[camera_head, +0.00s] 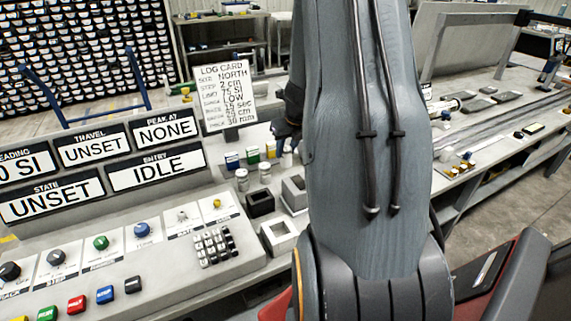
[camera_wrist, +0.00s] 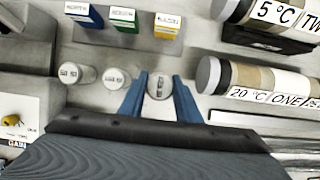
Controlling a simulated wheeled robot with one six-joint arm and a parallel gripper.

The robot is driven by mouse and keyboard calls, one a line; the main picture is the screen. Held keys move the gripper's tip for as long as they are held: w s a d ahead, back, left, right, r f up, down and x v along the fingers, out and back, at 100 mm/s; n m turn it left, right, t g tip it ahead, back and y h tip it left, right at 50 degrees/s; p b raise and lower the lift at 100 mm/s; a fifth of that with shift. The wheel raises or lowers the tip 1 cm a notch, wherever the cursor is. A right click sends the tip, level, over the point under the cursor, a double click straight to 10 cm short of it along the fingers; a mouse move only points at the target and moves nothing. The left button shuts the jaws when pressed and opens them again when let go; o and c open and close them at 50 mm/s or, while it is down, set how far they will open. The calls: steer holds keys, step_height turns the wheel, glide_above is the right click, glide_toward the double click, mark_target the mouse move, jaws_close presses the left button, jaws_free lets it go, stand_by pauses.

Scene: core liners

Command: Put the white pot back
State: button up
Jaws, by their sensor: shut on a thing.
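A white pot (camera_wrist: 159,86) with a small label on its lid sits between the two blue fingers of my gripper (camera_wrist: 158,88) in the wrist view. My gripper is shut on it. Two similar white pots stand just left of it, one nearer (camera_wrist: 116,78) and one farther (camera_wrist: 76,72). In the head view those two pots (camera_head: 242,179) (camera_head: 264,172) stand on the bench. My gripper (camera_head: 287,134) is partly hidden behind my arm there. Whether the held pot touches the bench I cannot tell.
Blue (camera_wrist: 83,14), green (camera_wrist: 123,18) and yellow (camera_wrist: 167,24) boxes stand behind the pots. Labelled core cylinders (camera_wrist: 262,80) lie close on the right. A black bin (camera_head: 260,204) and a white open box (camera_head: 279,237) stand in front. A log card (camera_head: 226,97) stands behind.

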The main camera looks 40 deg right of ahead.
mark_target(286, 159)
steer(key=shift+f+b, duration=1)
steer(key=shift+f, duration=1.1)
steer(key=shift+f, duration=0.15)
steer(key=o, duration=1.2)
